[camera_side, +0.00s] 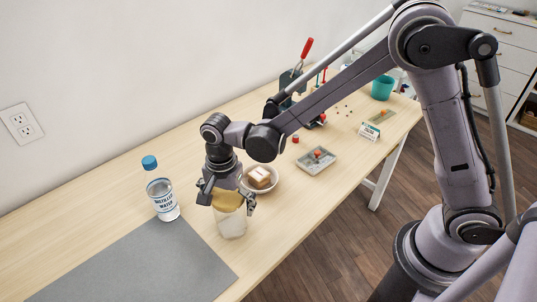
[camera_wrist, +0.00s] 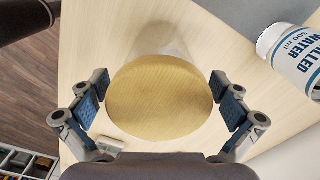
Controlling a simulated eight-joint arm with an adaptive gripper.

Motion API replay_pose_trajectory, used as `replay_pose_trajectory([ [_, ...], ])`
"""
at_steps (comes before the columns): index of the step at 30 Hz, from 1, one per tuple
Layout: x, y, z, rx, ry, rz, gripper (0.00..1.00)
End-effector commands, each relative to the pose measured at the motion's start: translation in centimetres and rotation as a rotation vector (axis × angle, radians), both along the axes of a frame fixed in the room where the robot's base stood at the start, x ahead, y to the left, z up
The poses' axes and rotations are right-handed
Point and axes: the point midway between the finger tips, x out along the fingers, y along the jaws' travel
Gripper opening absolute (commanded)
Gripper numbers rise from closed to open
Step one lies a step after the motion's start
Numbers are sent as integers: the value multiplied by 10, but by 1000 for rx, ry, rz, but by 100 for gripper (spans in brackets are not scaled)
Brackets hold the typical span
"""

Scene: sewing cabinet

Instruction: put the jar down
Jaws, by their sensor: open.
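The jar (camera_side: 232,224) has a clear or whitish body and a round golden lid. It looks upright on the wooden table, just right of the grey mat. In the wrist view its lid (camera_wrist: 160,95) fills the middle, and part of its pale body (camera_wrist: 158,38) shows beyond it. My gripper (camera_side: 227,201) is directly above and around the lid, with one finger on each side. In the wrist view my gripper (camera_wrist: 159,90) is open, with gaps between the blue pads and the lid. The jar's base is partly hard to make out.
A blue-capped distilled water bottle (camera_side: 162,190) stands left of the jar, by the grey mat (camera_side: 145,265). A grey tray (camera_side: 316,161) lies farther right. The table's front edge is near the jar.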

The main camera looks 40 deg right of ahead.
Motion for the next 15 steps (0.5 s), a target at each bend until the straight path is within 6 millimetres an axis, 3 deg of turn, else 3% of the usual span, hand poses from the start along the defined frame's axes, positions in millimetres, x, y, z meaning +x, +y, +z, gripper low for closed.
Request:
replay_pose_trajectory([
  [15, -1, 0, 90, 0, 0, 0, 100],
])
